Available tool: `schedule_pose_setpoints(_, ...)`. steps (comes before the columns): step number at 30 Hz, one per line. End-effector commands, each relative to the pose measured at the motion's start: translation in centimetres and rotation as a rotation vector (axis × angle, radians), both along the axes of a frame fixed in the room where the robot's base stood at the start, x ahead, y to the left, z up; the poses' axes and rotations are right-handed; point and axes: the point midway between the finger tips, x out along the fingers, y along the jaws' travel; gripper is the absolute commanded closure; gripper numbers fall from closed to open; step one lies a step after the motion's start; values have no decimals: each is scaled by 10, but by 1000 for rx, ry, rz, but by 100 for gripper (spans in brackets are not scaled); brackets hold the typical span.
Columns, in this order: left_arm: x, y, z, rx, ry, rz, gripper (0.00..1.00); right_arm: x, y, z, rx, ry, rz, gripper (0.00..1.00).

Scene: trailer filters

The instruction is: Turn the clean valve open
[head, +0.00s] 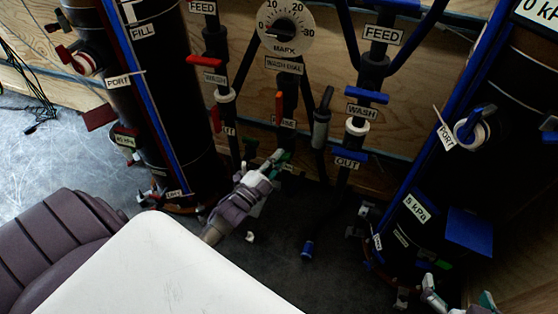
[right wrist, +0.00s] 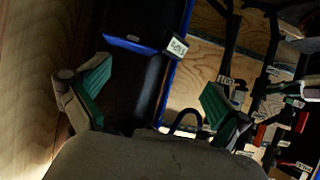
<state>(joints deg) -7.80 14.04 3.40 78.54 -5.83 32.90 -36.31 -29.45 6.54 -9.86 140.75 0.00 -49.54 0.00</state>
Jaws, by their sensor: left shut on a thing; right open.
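My left gripper (head: 273,163) reaches in at the lower middle of the head view. It is shut on a small part low on the middle pipe, probably the clean valve's handle. Its fingers hide most of that part, and the label beside it is too small to read. Just above on the same pipe, an orange-red handle (head: 279,106) stands upright. My right gripper (head: 460,298) is at the bottom right of the head view, partly cut off. In the right wrist view its green-padded fingers (right wrist: 155,95) are wide apart and empty.
A wash dial (head: 285,27) is above the middle pipe. A red handle (head: 205,61) is on the left pipe, and a blue wash handle (head: 366,96) on the right one. Black tanks (head: 165,75) flank the pipes. A blue-tipped hose end (head: 307,249) lies low on the floor.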

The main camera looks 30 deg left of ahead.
Motion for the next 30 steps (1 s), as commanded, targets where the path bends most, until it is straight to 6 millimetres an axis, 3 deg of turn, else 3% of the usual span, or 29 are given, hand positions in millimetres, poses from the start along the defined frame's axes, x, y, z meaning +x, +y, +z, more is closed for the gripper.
schedule_pose_setpoints(15,0,0,-2,-479,-112,3,100,20,10,32,50,-209,13,0)
schedule_pose_setpoints(30,0,1,-2,-841,-198,3,100,21,10,34,51,-215,14,0)
